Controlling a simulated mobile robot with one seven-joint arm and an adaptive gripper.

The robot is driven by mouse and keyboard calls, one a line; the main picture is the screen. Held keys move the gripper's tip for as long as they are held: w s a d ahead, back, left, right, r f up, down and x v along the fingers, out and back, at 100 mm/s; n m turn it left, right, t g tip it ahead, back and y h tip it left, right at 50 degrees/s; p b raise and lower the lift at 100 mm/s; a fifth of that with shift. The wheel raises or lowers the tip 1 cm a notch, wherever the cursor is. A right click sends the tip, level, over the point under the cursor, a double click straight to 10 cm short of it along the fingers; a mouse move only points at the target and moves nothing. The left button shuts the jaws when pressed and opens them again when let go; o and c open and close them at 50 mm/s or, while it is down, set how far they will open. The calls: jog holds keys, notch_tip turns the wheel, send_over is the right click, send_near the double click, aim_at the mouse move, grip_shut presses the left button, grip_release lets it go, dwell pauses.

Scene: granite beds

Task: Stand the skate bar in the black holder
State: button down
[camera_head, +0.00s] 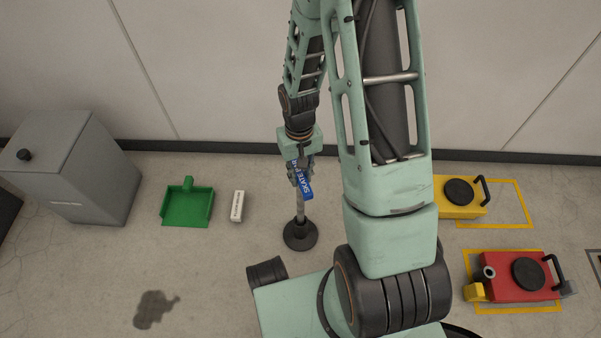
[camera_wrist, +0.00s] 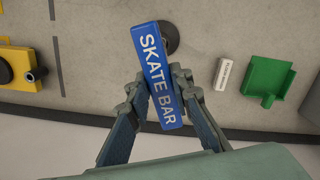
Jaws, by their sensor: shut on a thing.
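The skate bar (camera_head: 306,189) has a blue face with white lettering; it fills the middle of the wrist view (camera_wrist: 156,70). My gripper (camera_head: 301,176) is shut on it, with one finger on each side in the wrist view (camera_wrist: 158,80). The black holder (camera_head: 300,236) is a round base on the floor, below my gripper in the head view. A grey shaft runs from the blue face down to the holder; I cannot tell whether it belongs to the bar or the holder. In the wrist view the holder (camera_wrist: 170,36) is partly hidden behind the bar.
A small white block (camera_head: 237,206) and a green tray (camera_head: 187,207) lie left of the holder. A grey cabinet (camera_head: 80,165) stands further left. Yellow (camera_head: 459,197) and red (camera_head: 515,278) units are at the right. A wall runs along the back.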

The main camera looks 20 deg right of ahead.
jog(key=shift+f, duration=0.1)
jog(key=c, duration=1.7)
grip_release()
jog(key=shift+o, duration=0.2)
jog(key=shift+f, duration=0.1)
jog(key=shift+w+r, duration=0.2)
jog(key=shift+r, duration=3.6)
